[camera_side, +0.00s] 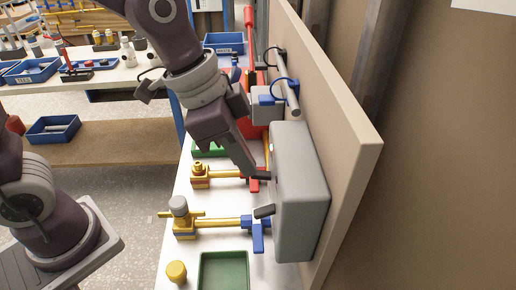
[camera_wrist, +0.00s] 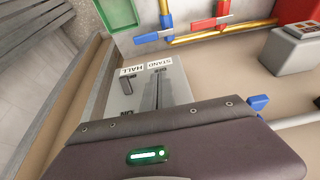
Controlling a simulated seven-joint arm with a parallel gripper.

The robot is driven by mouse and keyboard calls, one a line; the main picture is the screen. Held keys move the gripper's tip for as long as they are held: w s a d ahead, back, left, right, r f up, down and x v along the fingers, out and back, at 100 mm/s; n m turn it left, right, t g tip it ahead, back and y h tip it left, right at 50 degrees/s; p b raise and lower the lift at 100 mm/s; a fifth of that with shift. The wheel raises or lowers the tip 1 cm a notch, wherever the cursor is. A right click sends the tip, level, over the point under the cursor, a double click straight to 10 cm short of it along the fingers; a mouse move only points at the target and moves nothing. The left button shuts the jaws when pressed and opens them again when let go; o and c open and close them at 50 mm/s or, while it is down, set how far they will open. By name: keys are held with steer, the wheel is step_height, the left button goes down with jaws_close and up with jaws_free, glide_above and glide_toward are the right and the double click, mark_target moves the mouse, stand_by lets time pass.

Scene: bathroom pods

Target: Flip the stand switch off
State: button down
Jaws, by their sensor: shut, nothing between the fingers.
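A grey switch box (camera_side: 303,190) is mounted on the beige panel. In the wrist view its face (camera_wrist: 180,88) carries upside-down labels reading STAND (camera_wrist: 160,63) and HALL (camera_wrist: 131,70), with ON lower down. A dark lever (camera_wrist: 127,86) sits under the HALL label; it also juts from the box in the side view (camera_side: 264,211). My gripper (camera_side: 265,175) is shut and empty, its fingertips close at the box's face. In the wrist view the narrow fingers (camera_wrist: 158,90) lie below the STAND label. The stand lever is not clearly visible; the fingers may hide it. Contact cannot be told.
Yellow pipes with a red valve handle (camera_side: 254,184) and a blue valve handle (camera_side: 258,236) stand close to the box. A green tray (camera_side: 224,257) lies on the white bench. A grey bar with blue clamps (camera_side: 285,85) is on the panel behind the gripper.

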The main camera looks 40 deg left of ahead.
steer(key=shift+s+a+f, duration=0.3)
steer(key=shift+f, duration=0.25)
stand_by(1.1)
steer(key=shift+w+d, duration=0.1)
steer(key=shift+w, duration=0.05)
steer(key=shift+w+d+r, duration=0.3)
steer(key=shift+w+d, duration=0.1)
steer(key=shift+d, duration=0.05)
stand_by(0.3)
steer(key=s+a+r, duration=0.5)
steer(key=s+a, duration=0.1)
steer(key=shift+r, duration=0.35)
steer(key=shift+d, duration=0.1)
